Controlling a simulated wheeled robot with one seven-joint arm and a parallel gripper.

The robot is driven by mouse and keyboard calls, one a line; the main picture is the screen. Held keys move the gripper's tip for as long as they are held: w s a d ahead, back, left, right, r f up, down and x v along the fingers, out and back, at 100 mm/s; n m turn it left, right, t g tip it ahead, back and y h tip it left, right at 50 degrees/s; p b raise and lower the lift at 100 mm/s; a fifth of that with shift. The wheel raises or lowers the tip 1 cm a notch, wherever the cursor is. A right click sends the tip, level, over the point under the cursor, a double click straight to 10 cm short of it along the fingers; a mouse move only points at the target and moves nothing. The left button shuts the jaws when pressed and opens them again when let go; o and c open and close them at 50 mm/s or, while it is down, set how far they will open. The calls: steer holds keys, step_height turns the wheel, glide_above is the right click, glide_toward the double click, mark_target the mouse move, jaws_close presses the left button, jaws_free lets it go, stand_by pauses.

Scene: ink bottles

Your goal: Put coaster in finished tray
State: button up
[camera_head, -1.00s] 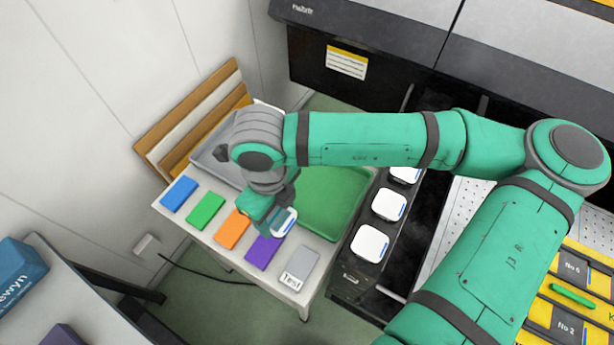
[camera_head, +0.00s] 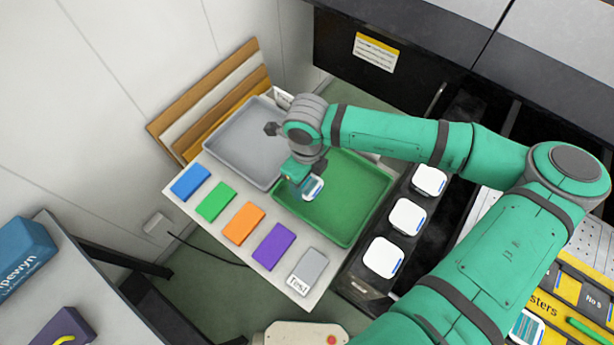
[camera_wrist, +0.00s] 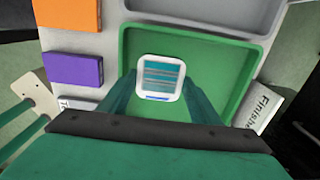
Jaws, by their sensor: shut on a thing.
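The coaster (camera_head: 313,187) is a small white rounded square with blue-grey stripes. My gripper (camera_head: 304,180) is shut on it and holds it over the green tray (camera_head: 345,222). In the wrist view the coaster (camera_wrist: 159,78) sits between my two green fingers (camera_wrist: 152,88), against the tray's green floor (camera_wrist: 215,72). A white label reading "Finishe…" (camera_wrist: 263,105) stands beside the green tray, partly cut off. The coaster's height above the tray floor is hard to tell.
A grey tray (camera_head: 235,135) lies left of the green one. Blue (camera_head: 190,182), green, orange, purple (camera_head: 273,247) and grey blocks line the table's front edge. Several white coasters (camera_head: 407,216) rest on a dark strip to the right. The green tray looks empty.

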mark_target(308, 182)
steer(key=shift+w+d+f, duration=0.1)
steer(key=shift+w+f, duration=0.15)
steer(key=shift+f, duration=0.15)
steer(key=f, duration=0.3)
steer(key=shift+w+d, duration=0.1)
steer(key=shift+w, duration=0.3)
steer(key=shift+s+f, duration=0.2)
steer(key=shift+f, duration=0.05)
steer(key=shift+f, duration=0.1)
steer(key=o, duration=1.2)
steer(key=shift+o, duration=0.2)
step_height(308, 182, up, 12)
steer(key=shift+r, duration=0.15)
steer(key=shift+s, duration=0.1)
